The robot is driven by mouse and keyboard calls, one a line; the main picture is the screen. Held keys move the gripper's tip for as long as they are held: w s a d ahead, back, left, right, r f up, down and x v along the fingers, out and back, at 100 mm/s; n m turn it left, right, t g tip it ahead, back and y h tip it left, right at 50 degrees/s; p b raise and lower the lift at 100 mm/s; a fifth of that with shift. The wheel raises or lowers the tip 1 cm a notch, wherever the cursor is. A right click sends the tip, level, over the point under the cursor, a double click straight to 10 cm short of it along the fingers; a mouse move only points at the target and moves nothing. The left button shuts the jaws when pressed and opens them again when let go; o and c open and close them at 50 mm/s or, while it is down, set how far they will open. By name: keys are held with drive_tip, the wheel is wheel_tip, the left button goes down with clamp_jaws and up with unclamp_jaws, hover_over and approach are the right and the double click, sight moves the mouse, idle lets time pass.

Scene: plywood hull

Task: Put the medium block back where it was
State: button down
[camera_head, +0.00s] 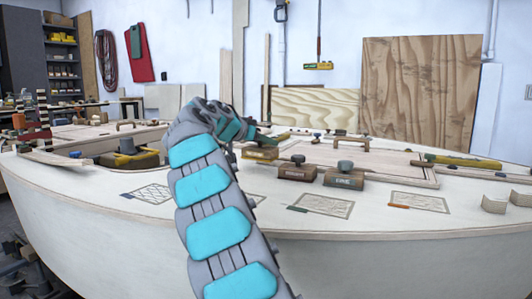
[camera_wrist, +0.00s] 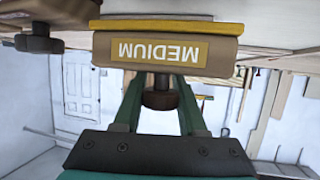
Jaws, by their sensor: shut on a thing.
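The medium block (camera_wrist: 165,50) is a brown block with a yellow label reading MEDIUM, upside down in the wrist view. Its dark knob (camera_wrist: 160,92) sits between the two green fingers of my gripper (camera_wrist: 160,98). In the head view a block with a yellow front (camera_head: 260,153) is at the end of my arm, beside my gripper (camera_head: 256,139), which is partly hidden by my wrist. A yellow layer lies along the block's bottom edge. I cannot tell whether the block touches the surface below.
Two more knobbed brown blocks, one left (camera_head: 297,172) and one right (camera_head: 344,177), stand on the pale hull (camera_head: 400,250). Hatched panels (camera_head: 323,205) (camera_head: 418,202) (camera_head: 152,193) mark the near deck. A yellow-green tool (camera_head: 462,161) lies at the right.

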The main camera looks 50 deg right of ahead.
sight(265, 152)
drive_tip(key=shift+f, duration=1.8)
drive_tip(key=shift+f+b, duration=0.25)
drive_tip(key=shift+b, duration=0.25)
drive_tip(key=shift+c, duration=2.3)
unclamp_jaws()
drive_tip(key=shift+r, duration=0.1)
drive_tip(key=shift+r+p, duration=0.15)
drive_tip(key=shift+p, duration=0.15)
drive_tip(key=shift+a+r, duration=0.15)
drive_tip(key=shift+a, duration=0.1)
drive_tip(key=v, duration=1.1)
drive_tip(key=shift+a+r, duration=0.1)
drive_tip(key=shift+a, duration=0.05)
